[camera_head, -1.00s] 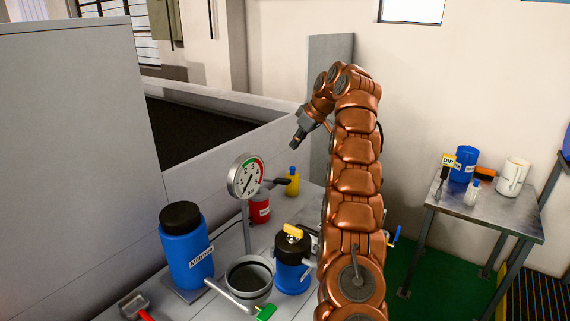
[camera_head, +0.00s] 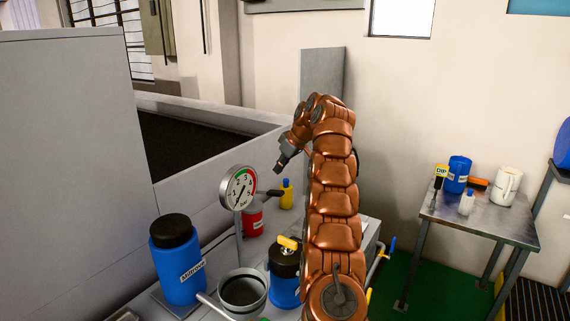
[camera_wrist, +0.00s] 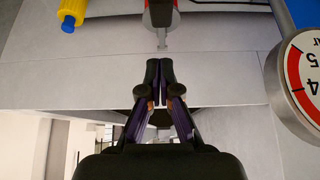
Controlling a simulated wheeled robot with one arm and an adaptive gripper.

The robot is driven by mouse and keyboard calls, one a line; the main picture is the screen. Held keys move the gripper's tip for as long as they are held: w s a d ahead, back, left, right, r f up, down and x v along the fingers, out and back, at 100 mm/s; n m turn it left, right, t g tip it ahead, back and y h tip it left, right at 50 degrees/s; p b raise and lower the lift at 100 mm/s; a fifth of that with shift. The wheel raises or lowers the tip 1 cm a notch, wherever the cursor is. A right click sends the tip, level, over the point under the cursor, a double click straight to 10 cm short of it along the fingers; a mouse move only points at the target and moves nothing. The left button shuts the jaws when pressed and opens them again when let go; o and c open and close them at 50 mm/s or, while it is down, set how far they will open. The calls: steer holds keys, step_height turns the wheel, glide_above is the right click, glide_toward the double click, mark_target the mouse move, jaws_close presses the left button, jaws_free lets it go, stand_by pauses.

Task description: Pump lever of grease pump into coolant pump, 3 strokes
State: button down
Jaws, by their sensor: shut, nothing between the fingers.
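A red can (camera_head: 252,222) with a dark lever-like handle (camera_head: 272,195) stands on the bench behind the gauge; I take it for the grease pump. A blue can with a black top (camera_head: 285,256) and yellow handle (camera_head: 289,243) stands nearer; I cannot tell whether it is the coolant pump. My gripper (camera_head: 279,168) is above the red can's handle, apart from it. In the wrist view my gripper (camera_wrist: 159,65) is shut and empty. Its tips point towards a red body with a grey end (camera_wrist: 161,15), with a gap between.
A round pressure gauge (camera_head: 238,188) on a pole stands close left of the red can. A yellow bottle (camera_head: 286,194) stands behind it. A blue jar (camera_head: 177,260) and grey funnel (camera_head: 242,290) are in front. A side table (camera_head: 480,225) is at right.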

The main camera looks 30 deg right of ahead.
mark_target(274, 190)
steer(key=x, duration=0.3)
steer(key=shift+w+a+f, duration=0.1)
steer(key=shift+a+f, duration=0.05)
steer(key=shift+f, duration=0.1)
steer(key=shift+d+f+b, duration=0.1)
steer(key=shift+d+b, duration=0.1)
steer(key=shift+b, duration=0.2)
steer(key=shift+s+f+b, duration=0.25)
steer(key=shift+f+b, duration=0.05)
steer(key=shift+f, duration=0.4)
steer(key=shift+s+d+f, duration=0.1)
steer(key=shift+s+f, duration=0.15)
steer(key=shift+f, duration=0.65)
steer(key=shift+f, duration=0.2)
